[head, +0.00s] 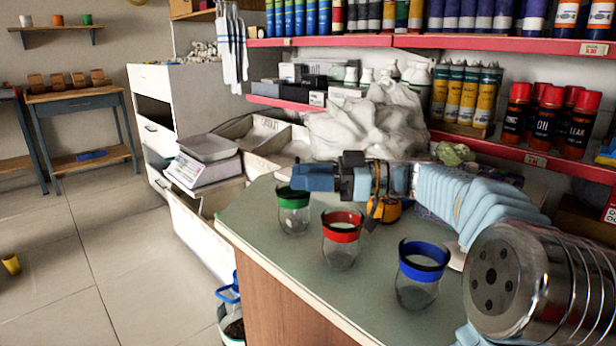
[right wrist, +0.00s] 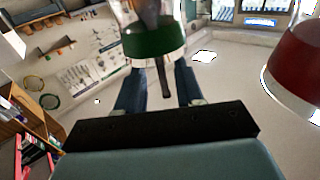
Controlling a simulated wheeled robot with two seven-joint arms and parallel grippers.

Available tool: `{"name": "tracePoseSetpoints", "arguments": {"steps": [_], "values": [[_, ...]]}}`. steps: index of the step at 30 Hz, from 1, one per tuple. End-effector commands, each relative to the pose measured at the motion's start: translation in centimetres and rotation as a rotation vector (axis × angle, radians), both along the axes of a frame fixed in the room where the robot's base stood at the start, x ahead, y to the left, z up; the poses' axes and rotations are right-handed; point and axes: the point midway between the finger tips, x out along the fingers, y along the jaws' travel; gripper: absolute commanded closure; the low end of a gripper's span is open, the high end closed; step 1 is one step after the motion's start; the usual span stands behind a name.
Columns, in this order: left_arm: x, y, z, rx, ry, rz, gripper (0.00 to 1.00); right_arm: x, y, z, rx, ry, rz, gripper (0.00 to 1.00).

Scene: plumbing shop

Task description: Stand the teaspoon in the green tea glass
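The green tea glass (head: 293,222), a clear glass with a green band, stands on the counter's left part. In the right wrist view its green band (right wrist: 155,42) is close ahead of the fingers. The dark teaspoon (right wrist: 165,75) shows there inside the glass, its handle coming past the rim toward my gripper; its bowl is not clear. My right gripper (head: 296,180) is at the green glass's rim. Its fingers (right wrist: 158,88) are apart, with gaps on both sides of the handle. The spoon cannot be made out in the head view. My left gripper is not in view.
A red-banded glass (head: 341,245) and a blue-banded glass (head: 419,278) stand nearby on the grey-green counter (head: 300,270). An orange tape measure (head: 385,209) lies behind, partly hidden by my arm. Stocked shelves (head: 460,42) rise at the back. The counter's left edge is close to the green glass.

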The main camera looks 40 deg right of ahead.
Motion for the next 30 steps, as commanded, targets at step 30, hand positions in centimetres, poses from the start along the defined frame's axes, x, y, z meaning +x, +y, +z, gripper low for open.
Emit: {"name": "tracePoseSetpoints", "arguments": {"steps": [30], "values": [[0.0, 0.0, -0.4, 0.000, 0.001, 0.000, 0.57, -7.9, 6.7, 11.3, -0.002, -0.005, 0.001, 0.62]]}}
